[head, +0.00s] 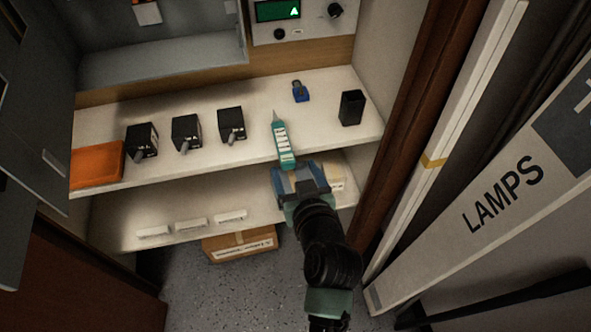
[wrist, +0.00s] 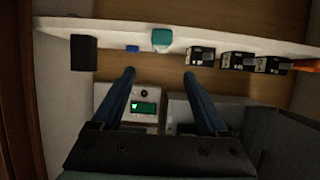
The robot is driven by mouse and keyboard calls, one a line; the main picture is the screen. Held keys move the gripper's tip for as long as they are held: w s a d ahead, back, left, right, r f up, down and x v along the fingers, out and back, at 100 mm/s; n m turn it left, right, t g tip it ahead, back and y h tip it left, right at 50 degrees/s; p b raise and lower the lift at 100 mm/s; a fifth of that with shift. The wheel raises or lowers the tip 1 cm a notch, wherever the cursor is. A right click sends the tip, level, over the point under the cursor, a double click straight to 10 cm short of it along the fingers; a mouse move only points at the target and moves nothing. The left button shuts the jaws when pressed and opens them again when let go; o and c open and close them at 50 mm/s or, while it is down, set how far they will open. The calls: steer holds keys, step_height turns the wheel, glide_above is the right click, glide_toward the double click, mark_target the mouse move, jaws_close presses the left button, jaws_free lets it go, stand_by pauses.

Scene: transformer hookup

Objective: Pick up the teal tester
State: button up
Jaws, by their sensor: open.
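The teal tester (head: 283,145) lies on the upper shelf with its thin tip towards the back wall. Its near end reaches the shelf's front edge and seems to stick out slightly. White marks show along its top. In the wrist view the tester (wrist: 161,39) shows end-on as a teal block, between and beyond my fingertips. My gripper (head: 300,177) is in front of the shelf edge, by the tester's near end. In the wrist view my gripper (wrist: 159,74) is open with nothing between the fingers. I cannot tell whether it touches the tester.
A lower shelf bears white pieces (head: 191,223). A cardboard box (head: 240,244) is below. A LAMPS carton (head: 490,190) leans at right.

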steer(key=g+h+b, duration=0.2)
steer(key=g+b, duration=0.3)
steer(key=g, duration=0.4)
glide_toward(283, 143)
steer(key=b+x, duration=0.3)
steer(key=x, duration=0.6)
steer(key=shift+f, duration=0.1)
jaws_close()
stand_by(0.4)
